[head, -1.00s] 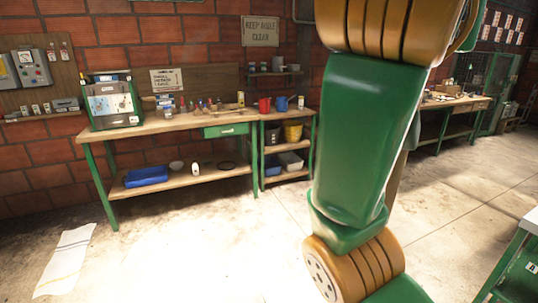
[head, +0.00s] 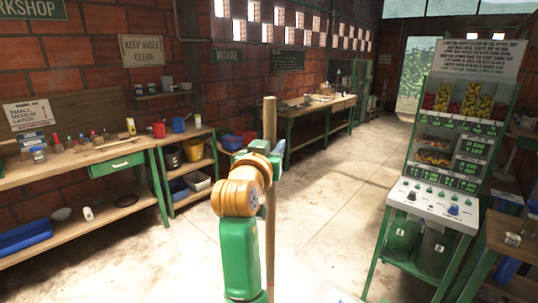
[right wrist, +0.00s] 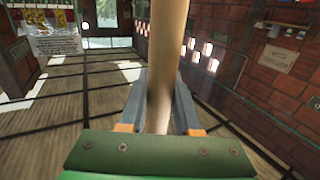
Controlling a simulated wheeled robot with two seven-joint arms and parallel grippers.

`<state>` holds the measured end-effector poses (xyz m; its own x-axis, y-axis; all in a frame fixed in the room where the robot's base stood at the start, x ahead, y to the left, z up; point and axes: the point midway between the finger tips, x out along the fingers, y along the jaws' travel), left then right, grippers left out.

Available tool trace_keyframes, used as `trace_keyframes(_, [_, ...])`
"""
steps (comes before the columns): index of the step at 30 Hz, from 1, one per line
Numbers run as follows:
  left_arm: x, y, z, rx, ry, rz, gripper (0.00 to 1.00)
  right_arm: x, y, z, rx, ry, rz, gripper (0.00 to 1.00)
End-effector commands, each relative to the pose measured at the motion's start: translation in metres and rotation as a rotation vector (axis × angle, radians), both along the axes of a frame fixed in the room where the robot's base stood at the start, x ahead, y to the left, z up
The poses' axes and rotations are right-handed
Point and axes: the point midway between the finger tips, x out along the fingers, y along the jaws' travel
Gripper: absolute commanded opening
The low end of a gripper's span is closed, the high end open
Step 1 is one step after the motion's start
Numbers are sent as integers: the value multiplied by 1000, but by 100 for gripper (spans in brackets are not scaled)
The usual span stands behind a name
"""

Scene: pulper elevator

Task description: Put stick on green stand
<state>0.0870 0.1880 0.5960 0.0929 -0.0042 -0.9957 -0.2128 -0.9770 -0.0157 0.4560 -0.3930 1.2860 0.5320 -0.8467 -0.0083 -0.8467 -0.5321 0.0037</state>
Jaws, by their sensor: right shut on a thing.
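The stick (head: 270,120) is a long, pale wooden rod, held roughly upright in the middle of the head view. My right gripper (head: 262,158) is shut on it, and my green and orange arm hides part of it. In the right wrist view the stick (right wrist: 168,50) rises between the two grey fingers (right wrist: 160,105) and leaves the top of the picture. I cannot tell for sure which thing is the green stand. A green-framed machine (head: 398,258) with a sloped white panel stands at the right. My left gripper is not in view.
A wooden workbench (head: 135,150) with green legs and a shelf unit (head: 192,165) with bins line the left wall. Another bench (head: 322,107) stands farther back. Open concrete floor (head: 325,215) lies between.

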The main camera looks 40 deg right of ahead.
Motion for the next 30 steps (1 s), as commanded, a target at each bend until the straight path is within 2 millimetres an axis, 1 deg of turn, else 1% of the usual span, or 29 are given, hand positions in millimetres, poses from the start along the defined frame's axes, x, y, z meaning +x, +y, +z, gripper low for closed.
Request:
trace_keyframes(1, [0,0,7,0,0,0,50,1,-1,-7,0,8,0,0])
trace_keyframes(3, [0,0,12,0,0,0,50,1,-1,-19,0,8,0,0])
trace_keyframes(6, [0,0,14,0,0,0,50,1,-1,-30,-1,4,0,0])
trace_keyframes(13, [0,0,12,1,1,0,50,1,0,-32,-1,1,0,0])
trace_keyframes(16, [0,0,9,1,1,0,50,1,0,-36,0,1,0,0])
trace_keyframes(17, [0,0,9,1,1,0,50,1,0,-36,1,2,0,34])
trace_keyframes(18, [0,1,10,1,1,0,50,1,0,-35,1,3,0,45])
trace_keyframes(20, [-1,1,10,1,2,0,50,1,0,-35,1,3,0,61])
trace_keyframes(30, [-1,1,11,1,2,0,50,1,0,-33,1,3,0,61])
